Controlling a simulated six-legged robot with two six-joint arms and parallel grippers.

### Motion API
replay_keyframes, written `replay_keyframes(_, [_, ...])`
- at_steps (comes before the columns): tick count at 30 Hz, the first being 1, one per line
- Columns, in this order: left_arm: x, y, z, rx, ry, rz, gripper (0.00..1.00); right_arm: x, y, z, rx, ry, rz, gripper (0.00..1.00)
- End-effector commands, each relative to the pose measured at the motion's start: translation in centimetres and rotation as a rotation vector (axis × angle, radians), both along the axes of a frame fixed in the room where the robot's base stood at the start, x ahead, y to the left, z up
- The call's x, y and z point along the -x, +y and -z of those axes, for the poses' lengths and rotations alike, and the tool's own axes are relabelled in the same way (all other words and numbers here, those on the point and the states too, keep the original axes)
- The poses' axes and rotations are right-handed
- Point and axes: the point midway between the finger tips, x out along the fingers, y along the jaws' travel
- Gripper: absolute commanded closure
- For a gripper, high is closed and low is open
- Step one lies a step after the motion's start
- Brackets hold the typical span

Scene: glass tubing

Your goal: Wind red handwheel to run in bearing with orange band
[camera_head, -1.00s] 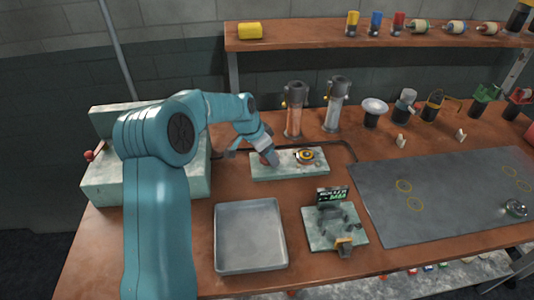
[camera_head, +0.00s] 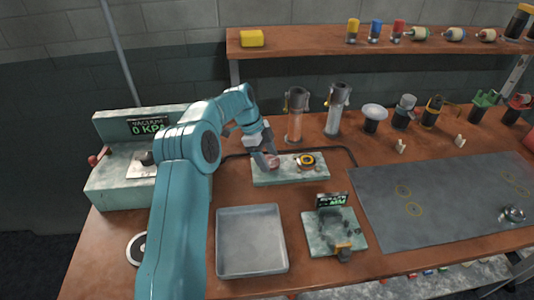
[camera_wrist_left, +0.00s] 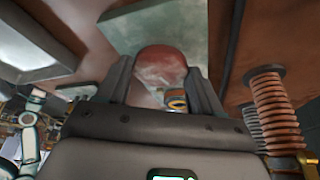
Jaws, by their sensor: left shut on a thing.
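The red handwheel (camera_head: 272,161) is on the left part of a pale green block on the bench. My left gripper (camera_head: 266,157) comes down over it, with its fingers on either side of the wheel. In the left wrist view the red wheel (camera_wrist_left: 161,66) sits between the two fingers, and the jaws are shut on it. The bearing with orange band (camera_head: 306,160) is on the right part of the same block, a little right of the gripper. In the wrist view the orange band (camera_wrist_left: 176,103) shows only partly, below the wheel. My right gripper is not in view.
A grey tray (camera_head: 251,241) lies in front of the block. A small fixture with a display (camera_head: 334,229) stands to its right, beside a dark mat (camera_head: 440,196). Two glass columns (camera_head: 296,115) stand behind. A vacuum unit (camera_head: 132,160) is at the left.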

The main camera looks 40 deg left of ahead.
Motion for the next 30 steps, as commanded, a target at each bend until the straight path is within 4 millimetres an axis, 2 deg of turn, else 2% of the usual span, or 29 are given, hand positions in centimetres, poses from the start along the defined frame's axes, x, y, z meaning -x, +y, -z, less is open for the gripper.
replay_keyframes(3, [-0.1,0.1,-0.3,-0.003,-0.003,0.067,0.64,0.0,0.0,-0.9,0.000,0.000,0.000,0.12])
replay_keyframes(12, [-0.2,0.2,-0.2,-0.004,-0.003,0.167,0.64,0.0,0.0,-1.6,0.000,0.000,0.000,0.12])
replay_keyframes(28, [-0.2,0.1,-0.1,-0.003,-0.003,0.186,0.64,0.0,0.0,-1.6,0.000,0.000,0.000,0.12])
replay_keyframes(29, [-0.2,0.1,-0.1,-0.003,-0.003,0.186,0.24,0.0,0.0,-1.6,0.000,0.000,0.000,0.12])
replay_keyframes(30, [-0.2,0.1,-0.1,-0.003,-0.003,0.186,0.11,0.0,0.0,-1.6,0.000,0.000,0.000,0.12])
